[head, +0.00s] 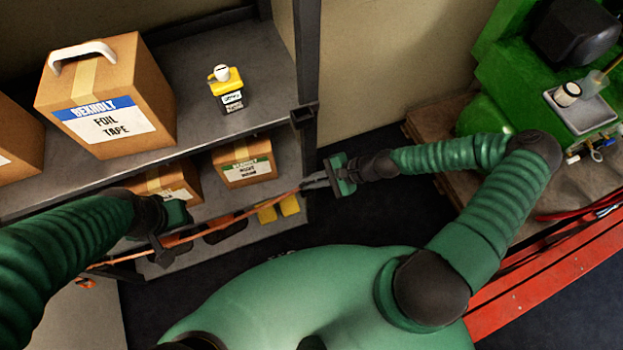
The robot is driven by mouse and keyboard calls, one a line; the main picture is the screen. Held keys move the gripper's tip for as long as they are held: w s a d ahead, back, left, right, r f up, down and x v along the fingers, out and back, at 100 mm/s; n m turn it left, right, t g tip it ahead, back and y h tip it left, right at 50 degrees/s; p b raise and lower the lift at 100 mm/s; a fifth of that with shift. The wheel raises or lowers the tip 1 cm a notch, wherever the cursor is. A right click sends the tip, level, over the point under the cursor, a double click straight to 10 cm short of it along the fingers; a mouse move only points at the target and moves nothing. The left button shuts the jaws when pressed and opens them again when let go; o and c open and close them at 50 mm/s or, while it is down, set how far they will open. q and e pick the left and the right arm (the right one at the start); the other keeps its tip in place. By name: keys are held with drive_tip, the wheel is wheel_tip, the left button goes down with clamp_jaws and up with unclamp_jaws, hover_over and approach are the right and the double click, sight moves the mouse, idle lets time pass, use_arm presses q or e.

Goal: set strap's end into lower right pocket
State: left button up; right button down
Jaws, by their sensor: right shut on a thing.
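An orange strap (245,213) runs taut and slanting across the front of the shelf, from the lower left up to my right gripper. My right gripper (308,184) is shut on the strap's right end, beside the right shelf post, below the shelf's top board. A dark square pocket (303,115) is on that post at the top board's corner, above the gripper. I cannot make out a lower right pocket; the gripper and post crowd that area. My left gripper (162,250) is by the strap's left part; its fingers are too dark to tell their state.
The grey shelf (205,115) bears a foil tape box (150,85) and a yellow-topped bottle (228,88). Smaller boxes (243,165) and yellow items (288,206) sit lower. A green machine (490,115) on a wooden pallet and a red rail (540,265) stand right. Dark floor between is clear.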

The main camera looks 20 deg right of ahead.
drive_tip(key=shift+f+b, duration=0.8)
drive_tip(key=shift+f, duration=0.55)
drive_tip(key=c, duration=1.4)
unclamp_jaws()
drive_tip(key=shift+c, duration=0.2)
drive_tip(key=p+v, duration=0.3)
drive_tip(key=v, duration=1.4)
drive_tip(key=shift+w+f+p, duration=0.1)
drive_tip(key=shift+p, duration=0.2)
